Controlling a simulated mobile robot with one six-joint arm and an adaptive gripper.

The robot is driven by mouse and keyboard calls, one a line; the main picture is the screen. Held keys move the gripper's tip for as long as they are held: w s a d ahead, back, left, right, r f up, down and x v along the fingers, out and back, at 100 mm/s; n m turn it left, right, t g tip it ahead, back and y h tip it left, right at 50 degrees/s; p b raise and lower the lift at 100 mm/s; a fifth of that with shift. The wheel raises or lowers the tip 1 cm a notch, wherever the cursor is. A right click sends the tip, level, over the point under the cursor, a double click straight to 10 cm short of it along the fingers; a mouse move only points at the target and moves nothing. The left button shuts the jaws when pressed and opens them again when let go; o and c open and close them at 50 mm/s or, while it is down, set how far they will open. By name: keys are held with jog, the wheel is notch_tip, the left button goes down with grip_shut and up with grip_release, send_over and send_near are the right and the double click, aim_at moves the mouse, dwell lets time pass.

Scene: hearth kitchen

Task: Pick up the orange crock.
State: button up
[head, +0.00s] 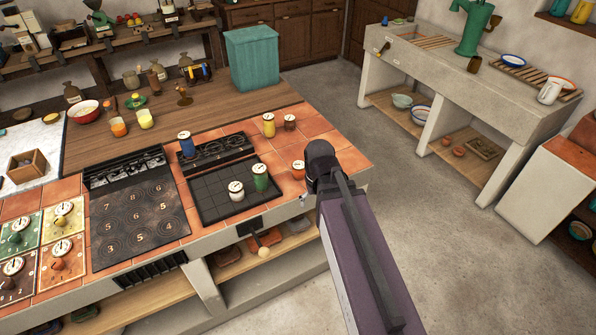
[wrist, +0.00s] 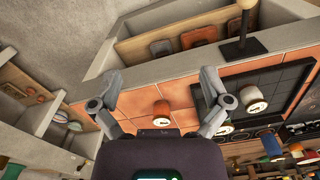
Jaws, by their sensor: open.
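The orange crock (head: 298,170) stands upright with a pale lid on the terracotta tiles near the counter's front right corner, just left of my arm's end in the head view. In the wrist view the crock (wrist: 161,111) shows between the two fingers, apart from both. My gripper (wrist: 162,78) is open and empty, its fingers spread wide on either side of the crock. In the head view the fingers are mostly hidden behind my wrist.
Left of the orange crock, a green crock (head: 260,178) and a white crock (head: 236,190) stand on the dark gridded plate (head: 211,203). A yellow crock (head: 268,125) and a brown crock (head: 290,121) stand behind. Bare tiles surround the orange crock.

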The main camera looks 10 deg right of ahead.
aim_at(299, 164)
jog(key=w+r+n+p, duration=0.1)
jog(key=w+n, duration=0.3)
jog(key=w, duration=2.3)
jog(key=shift+w+r, duration=0.15)
jog(key=shift+w, duration=0.05)
jog(key=shift+d, duration=0.1)
notch_tip(299, 164, down, 9)
jog(key=b, duration=0.8)
jog(key=shift+r, duration=0.2)
jog(key=shift+d, duration=0.1)
jog(key=shift+f+b, duration=2.6)
jog(key=shift+b, duration=0.2)
jog(key=c, duration=1.2)
jog(key=shift+r, duration=0.15)
